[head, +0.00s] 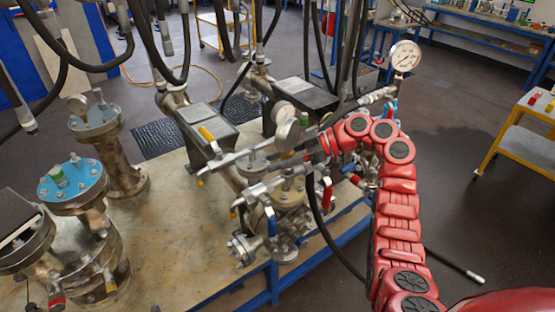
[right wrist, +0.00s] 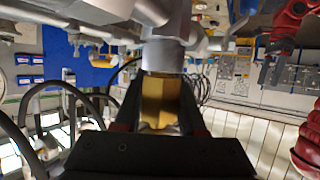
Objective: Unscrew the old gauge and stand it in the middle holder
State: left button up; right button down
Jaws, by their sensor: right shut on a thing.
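My right gripper (head: 306,148) reaches in from the right over the valve cluster at the front right of the bench. In the right wrist view its dark fingers are shut on a brass hex fitting (right wrist: 160,100). A grey metal cylinder (right wrist: 165,55) adjoins the fitting at the top of that view. A round gauge-like body (head: 285,114) stands beside the gripper in the head view, its face not visible. Whether the fitting belongs to it is hard to tell. Another gauge (head: 405,56), white-faced, stands upright at the right. I cannot make out the middle holder.
Flanged vessels, one with a blue top (head: 72,186), stand on the left of the bench (head: 175,245). Black hoses (head: 130,50) hang from above. Pipes and valves with blue and red handles crowd my right gripper. A yellow cart (head: 525,140) stands at the right.

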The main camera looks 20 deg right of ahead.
jog(key=shift+c, duration=2)
grip_release()
jog(key=shift+d, duration=0.1)
jog(key=shift+d, duration=0.15)
jog(key=b+v, duration=0.2)
jog(key=shift+s+d+f, duration=0.1)
jog(key=shift+d, duration=0.2)
jog(key=shift+d+r+p, duration=0.4)
jog(key=shift+r+p, duration=0.1)
jog(key=d, duration=0.2)
jog(key=b, duration=0.2)
send_near(292, 154)
jog(key=d, duration=0.3)
jog(key=shift+d+p, duration=0.35)
jog(key=shift+p, duration=0.1)
